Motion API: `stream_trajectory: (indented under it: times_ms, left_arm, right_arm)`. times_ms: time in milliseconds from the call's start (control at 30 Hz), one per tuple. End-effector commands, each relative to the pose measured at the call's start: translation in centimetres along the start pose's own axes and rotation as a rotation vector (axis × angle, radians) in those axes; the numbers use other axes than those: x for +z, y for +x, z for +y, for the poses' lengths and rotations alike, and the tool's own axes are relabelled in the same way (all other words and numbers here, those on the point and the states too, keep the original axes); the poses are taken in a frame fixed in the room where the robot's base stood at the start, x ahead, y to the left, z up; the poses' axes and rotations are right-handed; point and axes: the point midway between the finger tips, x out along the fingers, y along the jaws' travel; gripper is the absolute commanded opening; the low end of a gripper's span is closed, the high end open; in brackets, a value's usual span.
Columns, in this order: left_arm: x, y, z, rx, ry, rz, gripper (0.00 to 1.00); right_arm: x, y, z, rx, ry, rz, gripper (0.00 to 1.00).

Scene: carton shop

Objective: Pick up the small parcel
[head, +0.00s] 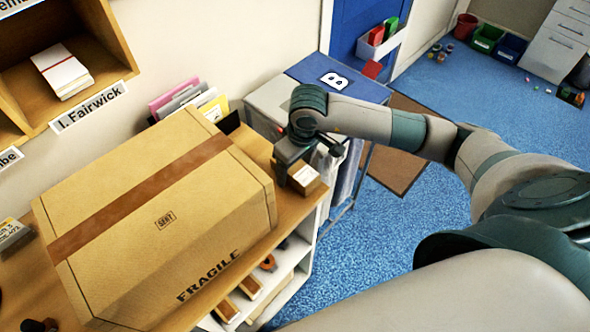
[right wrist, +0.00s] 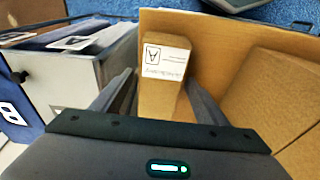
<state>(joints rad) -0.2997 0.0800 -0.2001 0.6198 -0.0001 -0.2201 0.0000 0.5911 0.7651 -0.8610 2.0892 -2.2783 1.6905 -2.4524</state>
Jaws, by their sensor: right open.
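The small parcel (head: 306,179) is a little brown box with a white label on top. It stands on the wooden shelf top, just right of the big carton. My right gripper (head: 305,163) is open, pointing down over the parcel and hiding part of it. In the right wrist view the parcel (right wrist: 160,88) lies between the two open fingers (right wrist: 158,78), with its label facing up and marked with an A. I cannot tell whether either finger touches it. My left gripper is not in view.
The big taped carton (head: 150,215), marked FRAGILE, fills the shelf top (head: 258,150) beside the parcel. Colourful folders (head: 190,98) stand behind it against the wall.

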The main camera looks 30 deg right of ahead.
Motion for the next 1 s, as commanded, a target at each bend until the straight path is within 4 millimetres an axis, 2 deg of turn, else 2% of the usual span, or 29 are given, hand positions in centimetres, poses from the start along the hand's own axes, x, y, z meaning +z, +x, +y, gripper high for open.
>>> stream_trajectory:
  times_ms: [33, 67, 200, 267, 733, 1000]
  left_arm:
    - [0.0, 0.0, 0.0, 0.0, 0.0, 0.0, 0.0]
    - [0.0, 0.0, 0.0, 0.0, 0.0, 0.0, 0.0]
    - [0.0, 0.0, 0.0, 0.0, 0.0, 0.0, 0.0]
    - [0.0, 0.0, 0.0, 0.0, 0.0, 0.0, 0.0]
    - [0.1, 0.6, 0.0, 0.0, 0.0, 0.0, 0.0]
    - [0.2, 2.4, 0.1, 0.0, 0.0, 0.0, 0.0]
  right_arm:
    - [0.0, 0.0, 0.0, 0.0, 0.0, 0.0, 0.67]
    - [0.0, 0.0, 0.0, 0.0, 0.0, 0.0, 0.62]
    - [0.0, 0.0, 0.0, 0.0, 0.0, 0.0, 0.29]
    - [0.0, 0.0, 0.0, 0.0, 0.0, 0.0, 0.18]
    - [-0.2, -0.6, 0.1, 0.002, 0.0, 0.003, 0.18]
    - [-0.7, -3.2, 0.1, 0.002, -0.001, 0.006, 0.18]
